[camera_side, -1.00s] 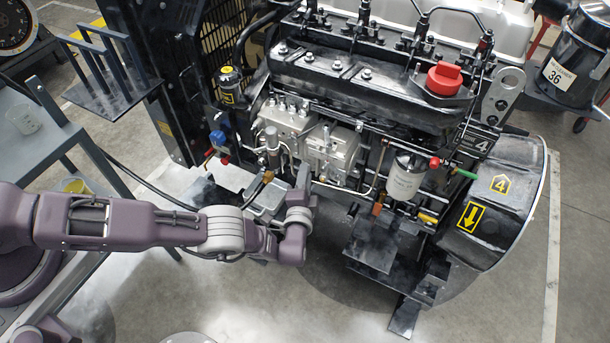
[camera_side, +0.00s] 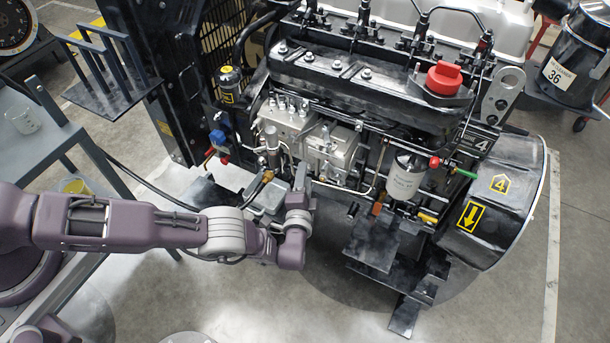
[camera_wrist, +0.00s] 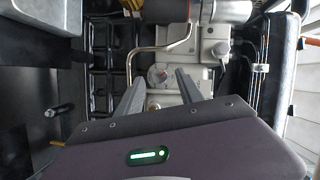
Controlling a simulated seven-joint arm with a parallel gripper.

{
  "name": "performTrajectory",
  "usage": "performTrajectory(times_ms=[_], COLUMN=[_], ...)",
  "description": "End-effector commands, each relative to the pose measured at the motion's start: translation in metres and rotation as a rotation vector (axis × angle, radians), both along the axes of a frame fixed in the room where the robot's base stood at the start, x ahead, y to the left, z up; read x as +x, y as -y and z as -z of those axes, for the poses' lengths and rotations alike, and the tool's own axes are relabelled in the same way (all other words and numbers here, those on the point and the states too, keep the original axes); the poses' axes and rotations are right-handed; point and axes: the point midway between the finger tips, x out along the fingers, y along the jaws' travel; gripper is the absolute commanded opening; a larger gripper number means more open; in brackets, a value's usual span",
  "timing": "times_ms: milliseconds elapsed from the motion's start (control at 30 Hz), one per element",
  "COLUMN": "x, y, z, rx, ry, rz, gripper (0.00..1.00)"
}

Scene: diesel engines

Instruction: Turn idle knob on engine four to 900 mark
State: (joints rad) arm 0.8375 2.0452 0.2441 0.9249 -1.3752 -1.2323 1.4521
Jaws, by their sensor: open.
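Engine four (camera_side: 365,90) is a black diesel with yellow and white "4" labels on its right end. A silver pump housing (camera_side: 335,155) sits on its near side. In the wrist view, a small round knob-like dial (camera_wrist: 159,75) with a reddish mark lies on the grey housing; its scale is too small to read. My gripper (camera_wrist: 158,82) is open, with one finger on each side of the dial. I cannot tell whether they touch it. In the side view my gripper (camera_side: 302,182) is close to the pump, and I cannot make out the dial.
A bent metal pipe (camera_wrist: 132,60) runs left of the dial. A brass fitting with a hose (camera_side: 265,177) lies left of my gripper. A white filter (camera_side: 405,176) and black step plates (camera_side: 375,250) are to the right. Open floor lies below my arm.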

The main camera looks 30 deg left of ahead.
Motion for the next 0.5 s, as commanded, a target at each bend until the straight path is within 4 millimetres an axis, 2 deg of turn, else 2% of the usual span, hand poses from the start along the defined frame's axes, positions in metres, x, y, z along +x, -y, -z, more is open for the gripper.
performTrajectory(times_ms=[100, 233, 333, 500], x=[-0.024, -0.046, -0.055, -0.057], y=[0.011, 0.019, 0.023, 0.023], z=[-0.002, -0.004, -0.005, -0.006], rx=[0.001, 0.000, 0.000, -0.002], ry=[-0.003, -0.003, -0.003, -0.001], rz=[0.004, 0.003, 0.003, 0.001], gripper=[0.44, 0.44, 0.44, 0.44])
